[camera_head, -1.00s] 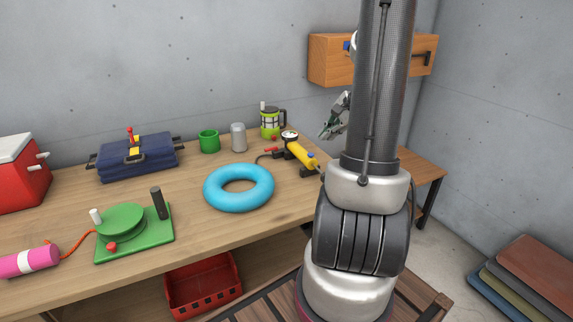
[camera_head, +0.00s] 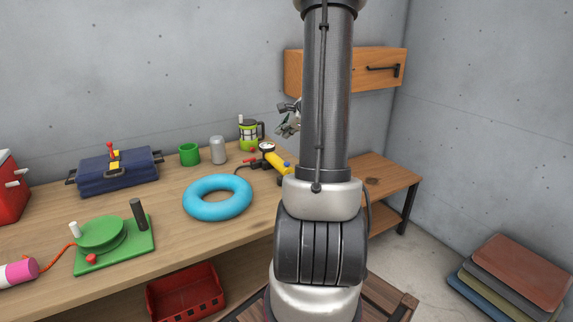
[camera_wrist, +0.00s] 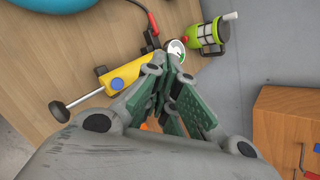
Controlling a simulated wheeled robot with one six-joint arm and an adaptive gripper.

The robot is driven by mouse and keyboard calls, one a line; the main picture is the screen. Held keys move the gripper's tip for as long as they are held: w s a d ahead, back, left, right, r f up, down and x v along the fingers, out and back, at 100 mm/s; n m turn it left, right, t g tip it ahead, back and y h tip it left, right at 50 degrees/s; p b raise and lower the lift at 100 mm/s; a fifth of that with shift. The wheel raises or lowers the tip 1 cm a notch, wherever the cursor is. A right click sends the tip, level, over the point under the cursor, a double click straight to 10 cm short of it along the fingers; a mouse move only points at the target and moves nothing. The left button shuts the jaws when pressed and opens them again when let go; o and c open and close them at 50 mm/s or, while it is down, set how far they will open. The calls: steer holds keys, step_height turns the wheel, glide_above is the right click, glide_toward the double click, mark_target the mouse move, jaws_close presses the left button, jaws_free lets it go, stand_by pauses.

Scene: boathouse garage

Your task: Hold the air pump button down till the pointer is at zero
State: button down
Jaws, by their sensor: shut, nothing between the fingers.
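The air pump (camera_head: 277,163) has a yellow barrel and lies near the back right of the workbench. Its barrel also shows in the wrist view (camera_wrist: 126,77). A blue button (camera_wrist: 117,84) sits on the barrel. A round white gauge (camera_head: 267,147) is at its far end; in the wrist view the gauge (camera_wrist: 176,46) is partly hidden by a fingertip. I cannot read its pointer. My gripper (camera_head: 290,125) is above the pump, apart from it. In the wrist view my gripper (camera_wrist: 174,75) is shut and empty, with the button to its left.
A green lantern (camera_head: 249,133) stands behind the pump, and a blue ring (camera_head: 191,202) lies left of it. A wooden wall cabinet (camera_head: 375,70) hangs behind my arm. A grey can (camera_head: 218,150) and green mug (camera_head: 189,154) stand further left. Bare bench lies in front of the ring.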

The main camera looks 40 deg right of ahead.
step_height(320, 180, down, 8)
steer(key=shift+f, duration=0.1)
stand_by(0.4)
stand_by(1.3)
steer(key=shift+f, duration=0.35)
steer(key=shift+f, duration=0.4)
stand_by(0.6)
steer(key=shift+r, duration=0.15)
stand_by(2.8)
steer(key=shift+r, duration=0.7)
steer(key=shift+r, duration=2.5)
